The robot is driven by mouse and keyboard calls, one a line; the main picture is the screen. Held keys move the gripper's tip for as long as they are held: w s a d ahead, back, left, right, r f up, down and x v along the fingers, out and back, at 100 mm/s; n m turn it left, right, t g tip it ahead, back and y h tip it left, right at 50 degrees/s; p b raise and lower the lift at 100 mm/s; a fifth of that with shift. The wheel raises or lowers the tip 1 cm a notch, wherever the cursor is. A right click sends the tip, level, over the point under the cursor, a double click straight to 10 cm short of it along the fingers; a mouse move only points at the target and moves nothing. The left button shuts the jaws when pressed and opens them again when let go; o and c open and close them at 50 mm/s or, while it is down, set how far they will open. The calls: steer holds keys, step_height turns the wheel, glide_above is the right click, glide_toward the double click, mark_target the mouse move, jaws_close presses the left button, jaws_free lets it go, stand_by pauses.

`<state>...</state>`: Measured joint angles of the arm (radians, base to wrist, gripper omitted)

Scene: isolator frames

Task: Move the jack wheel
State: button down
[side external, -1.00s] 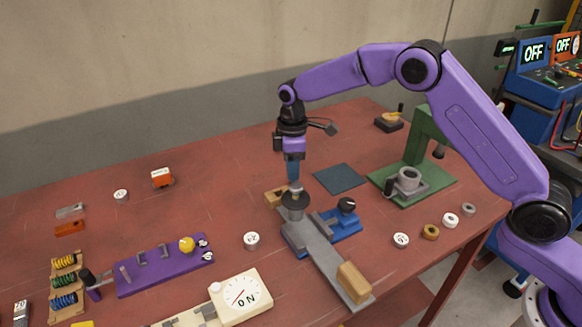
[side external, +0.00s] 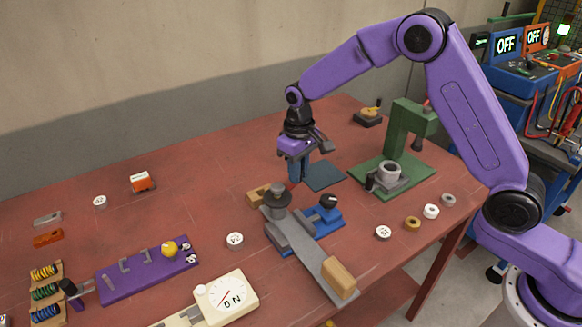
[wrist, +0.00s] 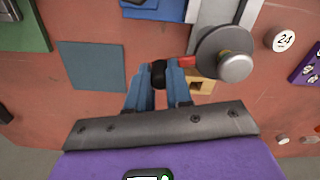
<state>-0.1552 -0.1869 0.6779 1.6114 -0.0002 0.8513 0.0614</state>
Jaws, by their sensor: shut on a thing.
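A dark grey round wheel (side external: 275,200) with a lighter cap sits on the grey bar of the blue-based device in the side external view. I take it as the jack wheel; it also shows in the wrist view (wrist: 211,45). My gripper (side external: 297,180) is low behind and right of the wheel. In the wrist view its blue fingers (wrist: 156,80) are shut on a black round knob (wrist: 158,71). A short red piece (wrist: 187,62) shows between the knob and the wheel; whether it joins them is unclear. The fingers hide the knob in the side external view.
A wooden block (side external: 257,196) lies beside the wheel, and another block (side external: 339,277) sits at the bar's front end. A dark blue mat (side external: 325,177) and green press (side external: 385,175) stand to the right. A purple board (side external: 150,272) and dial box (side external: 228,298) are left.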

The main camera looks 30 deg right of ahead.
steer(key=shift+s+d+m, duration=0.1)
steer(key=shift+s+m, duration=0.7)
steer(key=shift+m, duration=0.4)
steer(key=shift+s+m, duration=0.75)
steer(key=shift+m, duration=0.45)
steer(key=c, duration=1)
jaws_free()
step_height(320, 180, up, 18)
steer(key=shift+f, duration=0.25)
steer(key=shift+s, duration=0.1)
